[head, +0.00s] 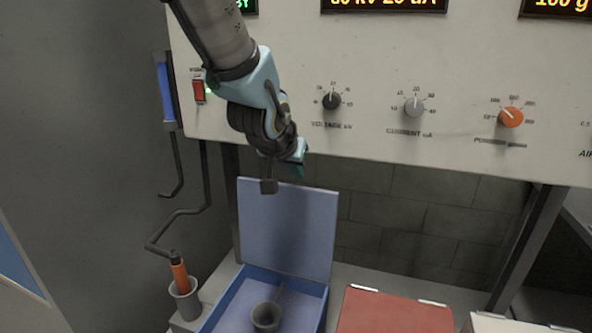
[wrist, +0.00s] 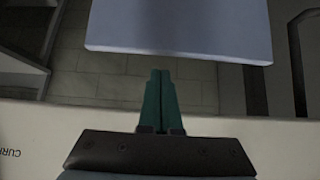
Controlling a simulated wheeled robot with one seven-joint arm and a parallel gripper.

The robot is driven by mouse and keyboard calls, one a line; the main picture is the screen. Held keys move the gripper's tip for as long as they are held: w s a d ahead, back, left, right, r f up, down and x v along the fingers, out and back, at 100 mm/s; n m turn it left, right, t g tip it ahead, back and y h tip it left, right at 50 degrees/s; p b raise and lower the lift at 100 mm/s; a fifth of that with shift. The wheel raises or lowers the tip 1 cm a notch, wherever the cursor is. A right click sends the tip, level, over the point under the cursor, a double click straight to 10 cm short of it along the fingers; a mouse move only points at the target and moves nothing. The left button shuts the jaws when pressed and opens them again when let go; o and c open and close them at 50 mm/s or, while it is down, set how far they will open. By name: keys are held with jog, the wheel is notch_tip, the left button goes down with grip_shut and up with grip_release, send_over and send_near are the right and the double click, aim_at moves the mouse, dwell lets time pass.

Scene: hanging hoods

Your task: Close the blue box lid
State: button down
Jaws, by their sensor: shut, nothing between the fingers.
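The blue box (head: 318,305) stands on the bench at the lower middle of the head view. Its lid (head: 287,228) is open and stands upright at the back of the box. A grey cup-like piece with a handle (head: 266,316) lies inside the box. My gripper (head: 297,172) is above the lid's top edge in the head view, with its fingers partly hidden by the wrist. In the wrist view my gripper's green fingers (wrist: 160,85) are together and empty, pointing toward the lid's edge (wrist: 180,28). I cannot tell whether they touch it.
A panel with knobs (head: 415,105) hangs above and behind the bench. A red box (head: 395,312) stands right of the blue box. An orange-handled tool (head: 179,275) sits in a grey holder (head: 186,301) at the left. A dark post (head: 528,245) stands at the right.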

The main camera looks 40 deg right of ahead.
jog(key=p+x, duration=0.2)
jog(key=x, duration=0.6)
jog(key=shift+a+f+b, duration=0.15)
jog(key=shift+b, duration=0.3)
